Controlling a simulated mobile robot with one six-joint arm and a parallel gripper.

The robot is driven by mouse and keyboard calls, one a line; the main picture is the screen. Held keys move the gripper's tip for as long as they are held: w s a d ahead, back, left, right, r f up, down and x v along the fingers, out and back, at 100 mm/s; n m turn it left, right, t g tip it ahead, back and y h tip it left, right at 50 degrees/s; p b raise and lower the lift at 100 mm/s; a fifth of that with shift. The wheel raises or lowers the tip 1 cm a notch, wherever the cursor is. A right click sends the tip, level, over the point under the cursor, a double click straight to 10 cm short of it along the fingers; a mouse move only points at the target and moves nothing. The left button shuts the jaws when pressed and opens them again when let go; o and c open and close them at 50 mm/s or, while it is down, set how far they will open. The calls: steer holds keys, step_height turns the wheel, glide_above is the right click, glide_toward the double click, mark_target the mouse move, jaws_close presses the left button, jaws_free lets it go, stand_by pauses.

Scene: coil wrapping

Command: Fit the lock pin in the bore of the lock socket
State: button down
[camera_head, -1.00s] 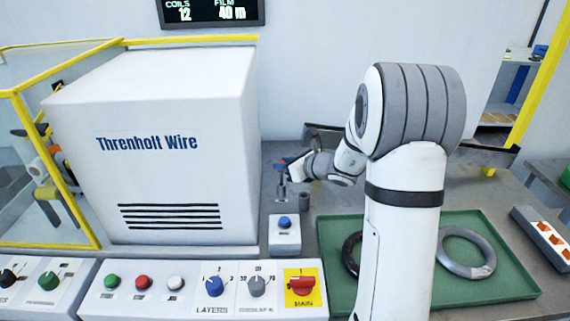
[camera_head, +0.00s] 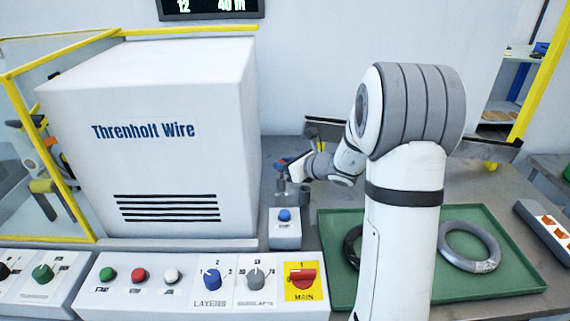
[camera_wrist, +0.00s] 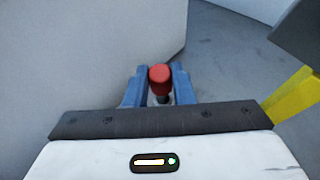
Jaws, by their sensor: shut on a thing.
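My gripper (camera_head: 284,165) is shut on the lock pin and holds it above the bench, just right of the white machine. In the wrist view the red knob of the lock pin (camera_wrist: 160,78) sits between my blue fingertips (camera_wrist: 159,88), with a dark shank below it. In the head view the pin is small and partly hidden by the fingers. A short dark grey cylinder (camera_head: 305,193), apparently the lock socket, stands on the bench just right of the fingers. Its bore cannot be made out. The socket is not clearly seen in the wrist view.
The white machine housing (camera_head: 150,150) stands close on the left. A small box with a blue button (camera_head: 285,232) is in front of the gripper. A green tray (camera_head: 500,285) with coils lies at right. A yellow part (camera_wrist: 290,95) and dark block show at right in the wrist view.

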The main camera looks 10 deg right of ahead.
steer(key=shift+f+b, duration=1.05)
steer(key=shift+f, duration=0.15)
steer(key=c, duration=1.1)
jaws_free()
steer(key=shift+c, duration=0.2)
steer(key=shift+s+r, duration=0.1)
steer(key=v, duration=0.7)
steer(key=shift+s+d+p, duration=0.2)
steer(key=shift+p, duration=0.25)
steer(key=shift+r, duration=0.1)
